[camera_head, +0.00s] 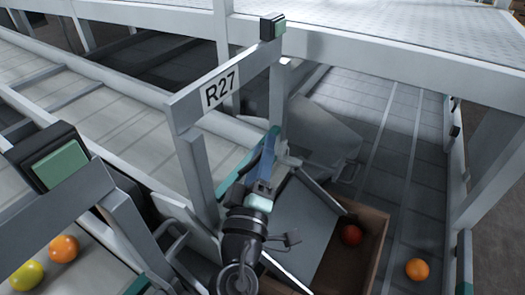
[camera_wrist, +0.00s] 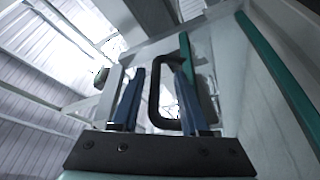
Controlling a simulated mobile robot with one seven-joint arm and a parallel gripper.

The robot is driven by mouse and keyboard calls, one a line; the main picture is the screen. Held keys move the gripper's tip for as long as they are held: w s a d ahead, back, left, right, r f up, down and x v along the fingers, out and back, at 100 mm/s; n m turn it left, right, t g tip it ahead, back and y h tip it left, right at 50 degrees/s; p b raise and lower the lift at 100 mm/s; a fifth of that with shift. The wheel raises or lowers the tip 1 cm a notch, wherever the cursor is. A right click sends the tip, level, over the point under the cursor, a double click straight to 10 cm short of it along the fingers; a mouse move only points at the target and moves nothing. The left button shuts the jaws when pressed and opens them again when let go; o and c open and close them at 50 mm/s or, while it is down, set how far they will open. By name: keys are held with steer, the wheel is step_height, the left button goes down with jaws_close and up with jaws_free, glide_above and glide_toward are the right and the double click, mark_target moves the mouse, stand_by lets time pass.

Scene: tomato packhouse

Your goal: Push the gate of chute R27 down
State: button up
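The R27 sign (camera_head: 219,90) is on a pale crossbar above the chute in the head view. My gripper (camera_head: 270,143) reaches up under this crossbar, between its posts. A teal-edged strip (camera_head: 233,178) shows beside it, probably the gate's edge. In the wrist view, a pale panel with a teal strip (camera_wrist: 278,80), likely the gate, fills the right side. A dark loop handle (camera_wrist: 157,92) stands at my gripper (camera_wrist: 158,75). The two blue fingers are apart, with part of the handle seen between them. Whether they touch it is unclear. My arm hides much of the gate in the head view.
A grey chute plate (camera_head: 296,228) slopes down towards a brown box (camera_head: 372,228) with a red tomato (camera_head: 351,235). An orange tomato (camera_head: 417,269) lies to the right. Another chute frame with a green-faced box (camera_head: 60,165) stands at left, close to my arm.

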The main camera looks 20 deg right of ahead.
steer(key=b+v, duration=0.2)
steer(key=v, duration=1.1)
steer(key=shift+b, duration=0.3)
steer(key=shift+r, duration=0.1)
